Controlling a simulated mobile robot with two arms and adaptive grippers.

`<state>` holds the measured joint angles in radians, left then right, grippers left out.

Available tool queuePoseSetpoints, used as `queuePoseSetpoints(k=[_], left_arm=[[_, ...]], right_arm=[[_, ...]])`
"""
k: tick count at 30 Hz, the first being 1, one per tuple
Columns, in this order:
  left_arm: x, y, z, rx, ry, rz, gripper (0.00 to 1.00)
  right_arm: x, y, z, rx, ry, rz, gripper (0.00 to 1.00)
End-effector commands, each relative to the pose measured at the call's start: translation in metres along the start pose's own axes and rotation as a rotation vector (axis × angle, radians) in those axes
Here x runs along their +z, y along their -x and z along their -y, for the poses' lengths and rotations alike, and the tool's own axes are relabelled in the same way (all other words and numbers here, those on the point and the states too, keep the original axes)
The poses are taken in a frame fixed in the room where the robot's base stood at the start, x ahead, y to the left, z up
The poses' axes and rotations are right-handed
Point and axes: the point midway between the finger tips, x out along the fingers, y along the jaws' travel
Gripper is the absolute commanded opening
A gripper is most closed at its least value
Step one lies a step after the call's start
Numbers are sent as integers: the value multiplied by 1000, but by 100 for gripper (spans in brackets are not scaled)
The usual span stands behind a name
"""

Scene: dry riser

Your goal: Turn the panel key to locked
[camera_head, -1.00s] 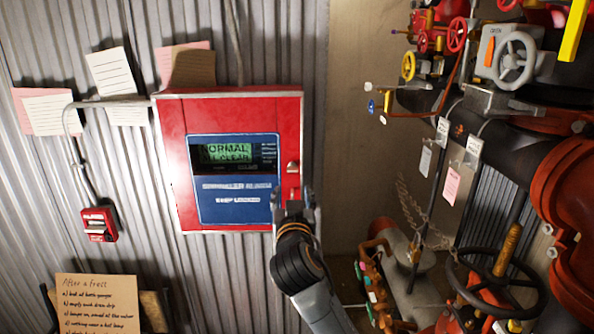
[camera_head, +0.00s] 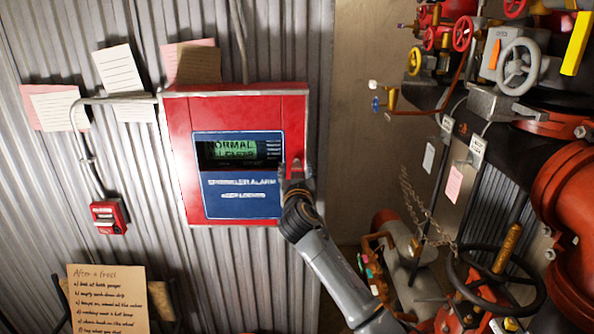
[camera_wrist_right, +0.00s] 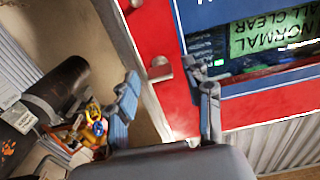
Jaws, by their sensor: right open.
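The red alarm panel (camera_head: 180,150) hangs on the corrugated wall. Its blue face (camera_head: 240,206) reads "SPRINKLER ALARM" and "KEEP LOCKED", and its green display (camera_head: 232,150) reads "NORMAL". In the right wrist view, the small metallic panel key (camera_wrist_right: 160,69) stands out from the panel's red side strip. My right gripper (camera_head: 297,172) is at the panel's right side in the head view and hides the key there. In the wrist view its two fingers are apart, one on each side of the key; I cannot tell whether they touch it. My left gripper is not in view.
Red pipes (camera_head: 570,205), valves and a black handwheel (camera_head: 497,285) crowd the right side. A small red box (camera_head: 108,216) on a conduit is left of the panel. Paper notes are on the wall, and a handwritten card (camera_head: 107,295) is at lower left.

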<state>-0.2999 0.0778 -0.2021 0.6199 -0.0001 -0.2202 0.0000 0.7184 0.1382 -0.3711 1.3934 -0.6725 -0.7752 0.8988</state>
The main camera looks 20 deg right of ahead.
Motion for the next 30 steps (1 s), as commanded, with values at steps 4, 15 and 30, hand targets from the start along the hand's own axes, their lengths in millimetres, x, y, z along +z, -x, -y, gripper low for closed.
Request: queuePoseSetpoints(k=[4, 15, 30], left_arm=[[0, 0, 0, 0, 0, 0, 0], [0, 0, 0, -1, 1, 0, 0], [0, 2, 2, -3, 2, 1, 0]], right_arm=[[0, 0, 0, 0, 0, 0, 35], [0, 0, 0, 0, 6, 0, 0], [0, 0, 0, 1, 270, 1, 0]])
